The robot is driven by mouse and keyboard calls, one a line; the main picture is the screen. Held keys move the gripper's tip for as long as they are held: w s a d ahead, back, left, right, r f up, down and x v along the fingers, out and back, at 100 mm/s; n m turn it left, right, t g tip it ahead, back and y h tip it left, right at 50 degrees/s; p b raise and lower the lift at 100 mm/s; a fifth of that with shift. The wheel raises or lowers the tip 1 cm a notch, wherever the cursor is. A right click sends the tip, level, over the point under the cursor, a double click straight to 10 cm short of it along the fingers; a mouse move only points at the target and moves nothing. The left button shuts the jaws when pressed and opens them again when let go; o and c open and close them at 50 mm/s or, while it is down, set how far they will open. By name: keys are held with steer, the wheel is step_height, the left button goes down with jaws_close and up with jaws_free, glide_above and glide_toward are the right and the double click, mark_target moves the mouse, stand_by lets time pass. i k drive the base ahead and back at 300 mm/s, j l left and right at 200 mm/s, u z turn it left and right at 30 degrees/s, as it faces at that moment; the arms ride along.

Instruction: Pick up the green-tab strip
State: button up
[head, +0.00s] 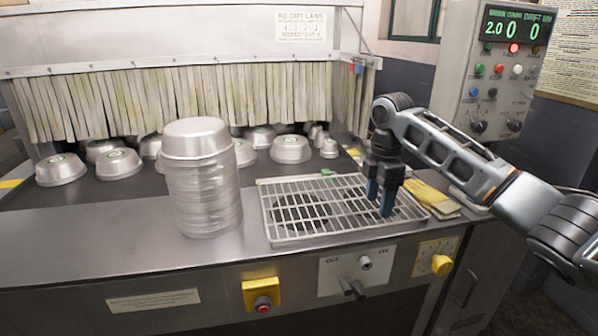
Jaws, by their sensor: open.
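A small green tab (327,172) shows at the back edge of the wire rack (268,222), left of my gripper. The strip that it belongs to is too small to make out against the rack's bars. My gripper (380,200) points down over the right part of the rack, with its two blue fingers apart and nothing seen between them. I cannot tell whether the fingertips touch the rack.
A tall stack of metal pans (203,185) stands left of the rack. Yellow folded cloths or gloves (432,197) lie just right of my gripper. A control box (495,75) stands right.

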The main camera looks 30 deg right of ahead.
mark_target(324, 172)
steer(key=i, duration=1.15)
